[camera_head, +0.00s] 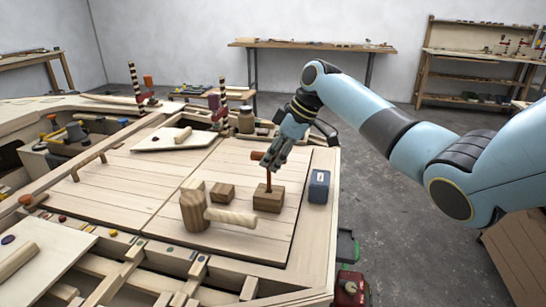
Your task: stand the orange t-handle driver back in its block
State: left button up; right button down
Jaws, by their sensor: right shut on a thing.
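The orange t-handle driver (268,181) stands upright with its lower end at the top of a small brown wooden block (268,199). I cannot tell how deep the shaft sits in the block. My right gripper (270,162) is shut on the driver's upper part, above the block. An orange handle end sticks out to the left of the fingers. The rest of the handle is hidden by the gripper. My left gripper is not in view.
A wooden mallet (194,211) and another brown block (222,192) lie left of the driver's block. A blue-grey box (318,186) stands close on its right. The plywood panel (120,190) is mostly clear to the left. Striped clamps (222,100) stand behind.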

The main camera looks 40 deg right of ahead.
jog(key=shift+f+b, duration=0.55)
jog(key=shift+f, duration=0.5)
jog(key=c, duration=1.2)
grip_release()
jog(key=shift+o, duration=0.2)
jog(key=v, duration=1.2)
